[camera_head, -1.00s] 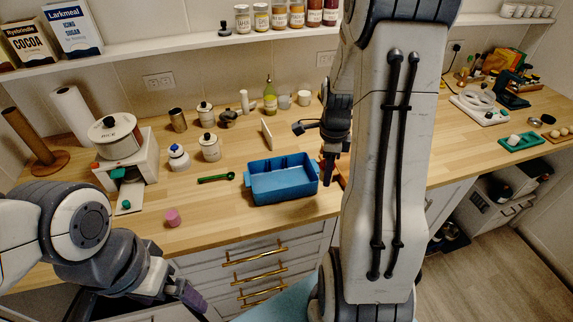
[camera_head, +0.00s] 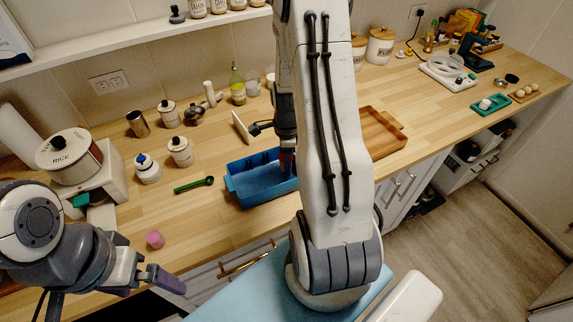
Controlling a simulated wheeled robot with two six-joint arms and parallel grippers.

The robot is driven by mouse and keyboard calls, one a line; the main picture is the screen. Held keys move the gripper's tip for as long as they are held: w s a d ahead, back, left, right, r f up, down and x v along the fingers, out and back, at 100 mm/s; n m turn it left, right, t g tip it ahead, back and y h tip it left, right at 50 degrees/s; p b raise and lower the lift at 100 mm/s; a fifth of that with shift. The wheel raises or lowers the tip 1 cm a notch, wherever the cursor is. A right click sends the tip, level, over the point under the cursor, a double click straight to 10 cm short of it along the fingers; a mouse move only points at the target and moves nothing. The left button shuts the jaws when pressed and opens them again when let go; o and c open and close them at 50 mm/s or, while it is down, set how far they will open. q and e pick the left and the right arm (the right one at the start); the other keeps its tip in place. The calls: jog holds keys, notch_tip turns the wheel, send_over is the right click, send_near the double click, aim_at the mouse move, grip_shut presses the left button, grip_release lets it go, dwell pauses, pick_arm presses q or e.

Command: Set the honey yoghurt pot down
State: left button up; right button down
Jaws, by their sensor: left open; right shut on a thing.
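My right gripper (camera_head: 287,165) points down over the right part of the blue tray (camera_head: 236,190). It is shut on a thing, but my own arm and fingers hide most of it. I cannot make out the honey yoghurt pot clearly, nor whether it touches the tray floor. The visible left part of the tray is empty. My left gripper (camera_head: 168,280) is open and empty at the counter's front edge, lower left. A small pink pot (camera_head: 155,239) stands on the counter above it, apart from it.
A green spoon (camera_head: 194,185) lies left of the tray. A wooden tray (camera_head: 381,134) lies right of my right arm. Bare counter lies around the pink pot.

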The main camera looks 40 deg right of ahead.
notch_tip(320, 180, down, 2)
jog(key=shift+f, duration=0.1)
jog(key=shift+d, duration=0.1)
jog(key=shift+s+f, duration=0.1)
jog(key=c, duration=0.6)
grip_release()
jog(key=shift+r, duration=0.55)
notch_tip(320, 180, up, 11)
jog(key=shift+r+b, duration=0.1)
jog(key=shift+b, duration=0.65)
